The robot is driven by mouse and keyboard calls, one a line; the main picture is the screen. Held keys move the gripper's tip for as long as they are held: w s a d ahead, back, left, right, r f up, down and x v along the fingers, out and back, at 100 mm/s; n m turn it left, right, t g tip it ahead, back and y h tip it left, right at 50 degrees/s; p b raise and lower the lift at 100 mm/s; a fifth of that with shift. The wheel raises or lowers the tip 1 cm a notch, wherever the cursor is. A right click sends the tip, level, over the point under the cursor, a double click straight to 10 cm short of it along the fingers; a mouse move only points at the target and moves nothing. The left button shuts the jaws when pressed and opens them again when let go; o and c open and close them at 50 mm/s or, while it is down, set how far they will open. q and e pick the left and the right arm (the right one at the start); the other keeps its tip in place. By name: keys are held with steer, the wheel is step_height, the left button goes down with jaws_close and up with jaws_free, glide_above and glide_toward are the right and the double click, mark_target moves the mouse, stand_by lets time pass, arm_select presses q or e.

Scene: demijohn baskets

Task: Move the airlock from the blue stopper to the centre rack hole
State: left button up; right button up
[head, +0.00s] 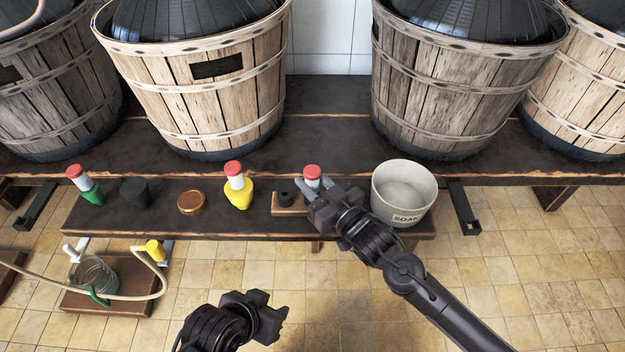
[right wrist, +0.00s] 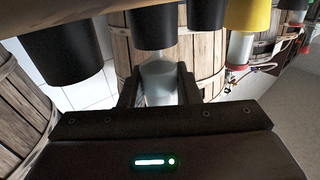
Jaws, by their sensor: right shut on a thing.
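My right gripper (head: 318,200) is shut on a pale, translucent airlock with a red cap (head: 312,172), over the wooden rack (head: 277,211). In the right wrist view, which looks upside down, the airlock body (right wrist: 158,82) sits between the fingers (right wrist: 158,92), in line with the middle black rack sleeve (right wrist: 154,27). I cannot tell whether it is seated in it. Other black sleeves stand on either side (right wrist: 55,48) (right wrist: 207,14). The blue stopper is not visible. My left gripper (head: 272,307) is open and empty, low in front of the bench.
A SOAK bucket (head: 408,211) stands close right of my right gripper. Left along the shelf are a yellow stopper (head: 238,196) with an airlock, a brass lid (head: 191,203), a black stopper (head: 135,192) and a green stopper (head: 91,194) with an airlock. Basketed demijohns (head: 200,85) stand behind.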

steer(key=shift+f+b, duration=0.3)
steer(key=shift+f, duration=0.25)
steer(key=o, duration=1)
steer(key=p+v, duration=0.1)
steer(key=v, duration=0.6)
steer(key=shift+s+d+p, duration=0.25)
steer(key=shift+s+p, duration=0.1)
steer(key=shift+p, duration=0.05)
steer(key=shift+h, duration=0.3)
